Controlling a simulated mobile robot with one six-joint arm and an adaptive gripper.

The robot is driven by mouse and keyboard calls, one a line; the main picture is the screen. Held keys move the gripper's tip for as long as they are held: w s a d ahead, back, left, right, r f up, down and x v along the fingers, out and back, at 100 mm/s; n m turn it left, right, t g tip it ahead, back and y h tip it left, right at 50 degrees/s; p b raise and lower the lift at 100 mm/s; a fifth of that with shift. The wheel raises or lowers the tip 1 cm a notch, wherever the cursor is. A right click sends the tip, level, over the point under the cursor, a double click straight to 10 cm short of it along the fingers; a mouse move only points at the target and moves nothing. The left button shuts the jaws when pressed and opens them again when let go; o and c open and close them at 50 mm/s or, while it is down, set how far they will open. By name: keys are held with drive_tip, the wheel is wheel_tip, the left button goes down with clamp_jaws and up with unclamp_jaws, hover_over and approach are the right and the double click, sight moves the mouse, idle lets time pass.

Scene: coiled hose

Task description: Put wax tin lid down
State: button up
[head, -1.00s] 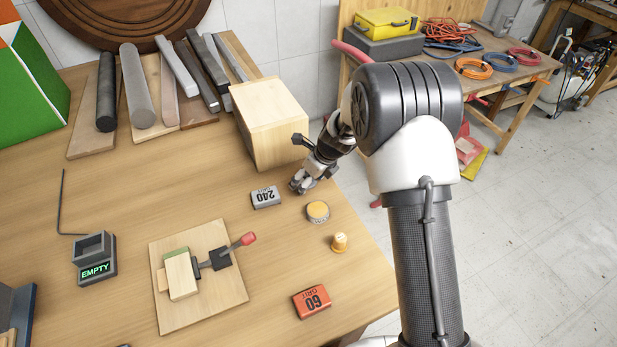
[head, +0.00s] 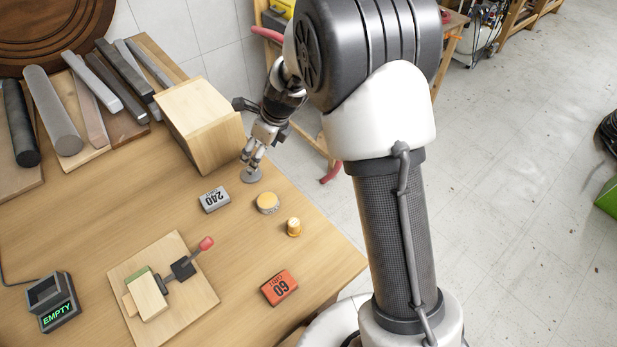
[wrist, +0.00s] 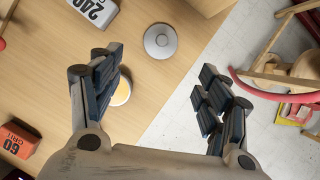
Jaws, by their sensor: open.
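The wax tin lid (head: 250,175) is a grey disc lying on the wooden table, near the table's right edge and the wooden block. In the wrist view the lid (wrist: 160,41) lies flat with a small round knob or spot at its middle. My gripper (head: 254,160) is just above the lid in the head view. In the wrist view its fingers (wrist: 160,92) are spread wide apart with nothing between them, and the lid is clear of both. The open wax tin (head: 267,202), with yellow wax, stands a little nearer; the left finger partly hides it in the wrist view (wrist: 121,91).
A light wooden block (head: 203,125) stands close left of my gripper. A grey 240 block (head: 214,199), a small orange-yellow piece (head: 293,227) and an orange 60 grit block (head: 279,288) lie nearby. A toggle clamp board (head: 190,310) is at the front. Floor lies beyond the right edge.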

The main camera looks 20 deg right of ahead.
drive_tip(key=s+d+r+n+h, duration=0.1)
drive_tip(key=s+d+r+n, duration=0.2)
drive_tip(key=s+r+n, duration=1.15)
drive_tip(key=s+d+r+n+h, duration=0.1)
drive_tip(key=s+d+r+n, duration=0.1)
drive_tip(key=s+n, duration=0.4)
drive_tip(key=s+d+r+n+t+h, duration=0.1)
drive_tip(key=s+d+n, duration=0.2)
drive_tip(key=s, duration=1)
drive_tip(key=n, duration=0.3)
drive_tip(key=shift+s+d+r, duration=0.3)
drive_tip(key=shift+d+r, duration=0.05)
drive_tip(key=shift+r, duration=0.05)
drive_tip(key=shift+f+b, duration=0.95)
drive_tip(key=shift+b, duration=0.05)
